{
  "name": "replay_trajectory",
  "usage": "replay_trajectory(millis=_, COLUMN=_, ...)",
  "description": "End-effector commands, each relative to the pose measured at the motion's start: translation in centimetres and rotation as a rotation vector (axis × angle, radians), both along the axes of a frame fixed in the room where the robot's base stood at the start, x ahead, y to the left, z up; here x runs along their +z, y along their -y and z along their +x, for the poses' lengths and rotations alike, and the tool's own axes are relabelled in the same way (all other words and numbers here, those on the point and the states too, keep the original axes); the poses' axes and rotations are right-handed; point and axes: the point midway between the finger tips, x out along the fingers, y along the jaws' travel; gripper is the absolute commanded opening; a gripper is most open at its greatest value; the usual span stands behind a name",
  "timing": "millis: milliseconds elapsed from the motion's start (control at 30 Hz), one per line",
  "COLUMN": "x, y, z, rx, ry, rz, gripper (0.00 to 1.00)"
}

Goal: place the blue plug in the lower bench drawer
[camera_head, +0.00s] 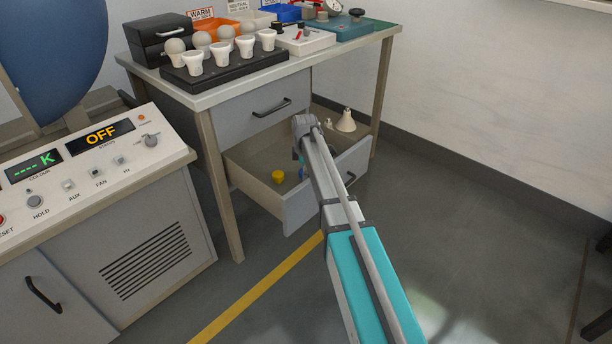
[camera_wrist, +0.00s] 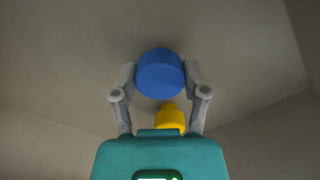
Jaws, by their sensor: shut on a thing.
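The lower bench drawer (camera_head: 247,173) is pulled open under the bench. In the wrist view the blue plug (camera_wrist: 160,75) is between the two fingertips of my gripper (camera_wrist: 160,78), which is shut on it. The drawer floor (camera_wrist: 80,60) lies behind the plug; I cannot tell whether the plug touches it. In the head view my arm reaches over the drawer front and hides most of my gripper; a small bit of blue (camera_head: 301,172) shows beside the arm. A yellow plug (camera_head: 278,176) stands in the drawer, also seen in the wrist view (camera_wrist: 170,118).
A white cone-shaped bulb (camera_head: 346,122) is at the drawer's back right. The upper drawer (camera_head: 252,116) is shut. On the bench, a black rack (camera_head: 228,68) holds several white bulbs. A control console (camera_head: 100,190) stands at left.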

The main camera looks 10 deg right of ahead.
Motion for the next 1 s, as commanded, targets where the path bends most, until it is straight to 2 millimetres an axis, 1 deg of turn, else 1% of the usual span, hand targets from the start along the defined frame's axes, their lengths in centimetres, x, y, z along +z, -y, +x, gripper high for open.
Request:
replay_trajectory(millis=267, x=0.01, y=0.02, z=0.0, rx=0.0, ry=0.0, rz=0.0, gripper=0.35)
replay_trajectory(millis=433, x=-0.37, y=0.03, z=0.0, rx=0.0, ry=0.0, rz=0.0, gripper=0.35)
replay_trajectory(millis=467, x=-0.35, y=0.03, z=0.0, rx=0.0, ry=0.0, rz=0.0, gripper=0.59)
replay_trajectory(millis=500, x=-0.26, y=0.04, z=-0.01, rx=0.0, ry=0.0, rz=0.0, gripper=0.67)
replay_trajectory(millis=633, x=-0.25, y=0.04, z=0.0, rx=-0.001, ry=0.0, rz=0.0, gripper=0.91)
replay_trajectory(millis=1000, x=-0.25, y=0.07, z=-0.01, rx=-0.001, ry=0.0, rz=0.0, gripper=0.92)
